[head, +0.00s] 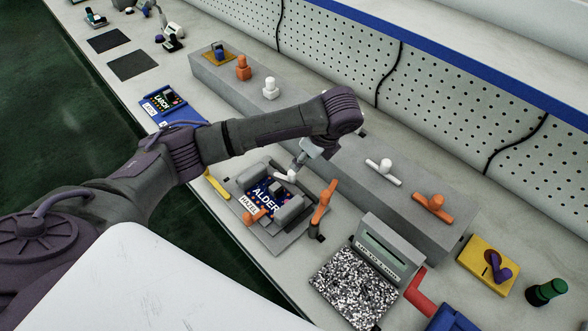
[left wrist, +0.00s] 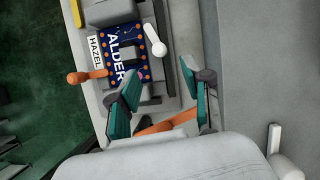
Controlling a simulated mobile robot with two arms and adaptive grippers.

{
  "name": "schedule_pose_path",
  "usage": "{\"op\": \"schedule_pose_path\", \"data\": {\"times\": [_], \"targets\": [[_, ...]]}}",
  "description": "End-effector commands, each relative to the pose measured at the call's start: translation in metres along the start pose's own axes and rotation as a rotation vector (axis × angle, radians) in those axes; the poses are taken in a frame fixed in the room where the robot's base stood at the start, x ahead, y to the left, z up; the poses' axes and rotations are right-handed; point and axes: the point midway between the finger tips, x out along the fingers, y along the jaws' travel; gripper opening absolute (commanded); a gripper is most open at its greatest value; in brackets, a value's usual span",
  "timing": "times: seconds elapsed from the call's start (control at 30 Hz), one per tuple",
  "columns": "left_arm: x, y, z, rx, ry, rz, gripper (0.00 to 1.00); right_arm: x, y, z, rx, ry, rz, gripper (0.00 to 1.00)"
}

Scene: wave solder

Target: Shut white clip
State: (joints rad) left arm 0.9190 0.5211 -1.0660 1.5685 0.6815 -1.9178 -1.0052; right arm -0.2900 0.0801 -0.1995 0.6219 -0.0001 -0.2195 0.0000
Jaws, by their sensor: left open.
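The white clip (head: 286,176) sits at the back edge of the blue board marked ALDER (head: 272,192), held in a grey fixture (head: 283,244). In the left wrist view the white clip (left wrist: 155,40) is a short lever with a round end, angled beside the board; I cannot tell whether it presses on the board. My left gripper (head: 301,158) is just above and behind the clip. In the left wrist view its two teal fingers (left wrist: 160,78) are apart and empty, with the white clip beyond their tips. My right gripper is not in view.
A grey ledge (head: 345,165) behind carries white and orange handles.

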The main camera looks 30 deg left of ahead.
Motion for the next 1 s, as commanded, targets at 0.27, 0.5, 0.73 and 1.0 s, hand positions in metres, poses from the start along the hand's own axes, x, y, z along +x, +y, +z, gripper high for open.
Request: {"op": "schedule_pose_path", "data": {"times": [0.27,0.5,0.73,1.0], "targets": [[0.060,0.001,0.001,-0.002,-0.002,0.003,0.49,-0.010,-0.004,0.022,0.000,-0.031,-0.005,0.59],[0.095,0.000,0.000,-0.002,0.000,0.000,0.49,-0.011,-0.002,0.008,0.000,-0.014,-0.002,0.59],[0.105,0.000,0.000,-0.001,0.000,-0.002,0.49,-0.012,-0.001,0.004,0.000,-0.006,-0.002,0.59],[0.105,0.000,0.000,-0.001,0.000,-0.002,0.38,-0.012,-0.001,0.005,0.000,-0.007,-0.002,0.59]]}}
